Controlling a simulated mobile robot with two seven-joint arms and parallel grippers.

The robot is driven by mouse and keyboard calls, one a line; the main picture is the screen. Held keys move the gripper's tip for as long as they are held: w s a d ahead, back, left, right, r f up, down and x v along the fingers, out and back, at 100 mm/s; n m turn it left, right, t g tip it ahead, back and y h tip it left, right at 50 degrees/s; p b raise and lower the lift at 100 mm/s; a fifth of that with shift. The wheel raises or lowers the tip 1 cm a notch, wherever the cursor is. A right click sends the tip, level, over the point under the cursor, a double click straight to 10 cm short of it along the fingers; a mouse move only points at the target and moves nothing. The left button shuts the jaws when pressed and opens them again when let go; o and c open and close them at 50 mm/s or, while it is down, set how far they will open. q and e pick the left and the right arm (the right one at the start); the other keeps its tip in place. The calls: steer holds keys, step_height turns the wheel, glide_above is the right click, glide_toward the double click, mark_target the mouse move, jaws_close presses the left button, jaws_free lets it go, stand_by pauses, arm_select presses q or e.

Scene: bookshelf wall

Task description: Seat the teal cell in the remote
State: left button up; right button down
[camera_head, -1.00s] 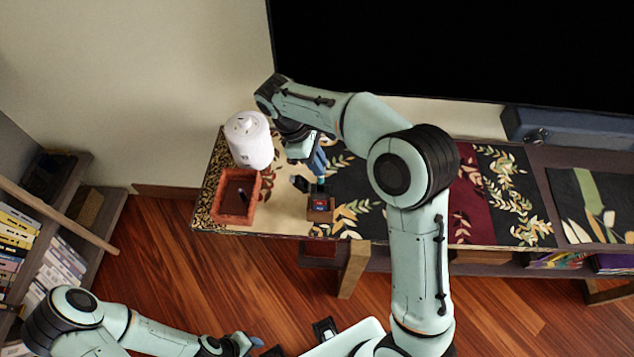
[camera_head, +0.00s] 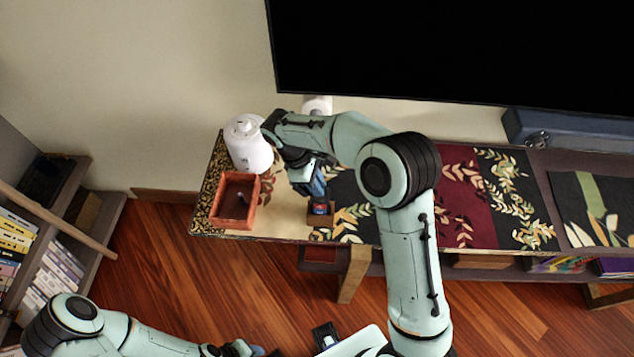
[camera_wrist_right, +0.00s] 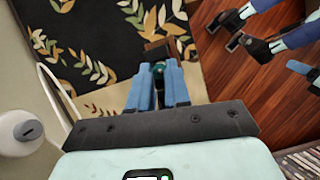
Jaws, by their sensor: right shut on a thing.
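My right gripper (camera_head: 319,196) points down over a small brown block-like holder (camera_head: 320,220) near the table's front edge. A blue and red patch (camera_head: 320,209) shows on top of the holder, just under the fingers; I take this to be the remote, but it is too small to be sure. In the right wrist view the blue fingers are shut on the teal cell (camera_wrist_right: 159,67), with the brown holder (camera_wrist_right: 157,49) just beyond their tips. Whether the cell touches the remote is hidden. My left gripper (camera_head: 243,349) is low at the bottom edge, away from the table.
A terracotta tray (camera_head: 218,217) with a small dark item (camera_head: 241,198) inside stands left of the holder. A white rounded canister (camera_head: 247,146) stands behind it. A patterned runner covers the table, and a large black screen (camera_head: 450,50) hangs behind.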

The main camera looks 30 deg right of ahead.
steer(key=c, duration=1.1)
jaws_free()
steer(key=shift+f, duration=0.1)
arm_select(q)
steer(key=w+r+p, duration=0.2)
steer(key=r, duration=0.1)
arm_select(e)
steer(key=v, duration=1.2)
arm_select(q)
steer(key=shift+s, duration=0.15)
